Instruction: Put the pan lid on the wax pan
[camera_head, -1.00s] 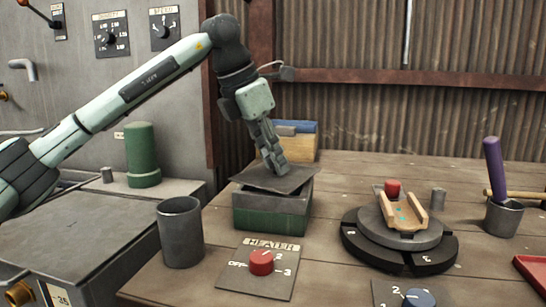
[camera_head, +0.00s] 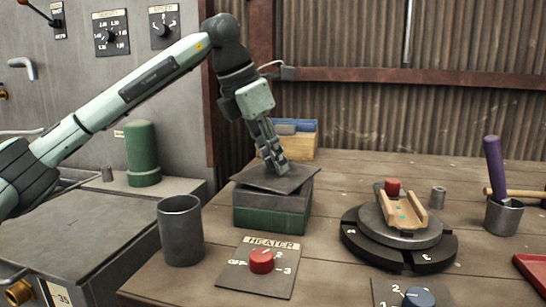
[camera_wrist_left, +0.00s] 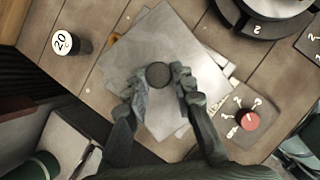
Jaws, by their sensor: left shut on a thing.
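The pan lid (camera_head: 262,181) is a flat grey square plate with a round dark knob. It lies over the top of the wax pan (camera_head: 270,220), a square grey and green box, and sits turned askew to the pan's rim. My left gripper (camera_head: 280,165) is above the lid, its fingers shut on the lid's knob. In the left wrist view the knob (camera_wrist_left: 158,75) is between the two fingertips, with the lid (camera_wrist_left: 165,45) spread beneath. The pan's inside is hidden. My right gripper is not seen.
A grey metal cup (camera_head: 181,232) stands left of the pan. The heater panel (camera_head: 255,278) with a red knob is in front. A round black turntable (camera_head: 400,245) with a wooden piece is to the right. A wooden box (camera_head: 295,142) stands behind.

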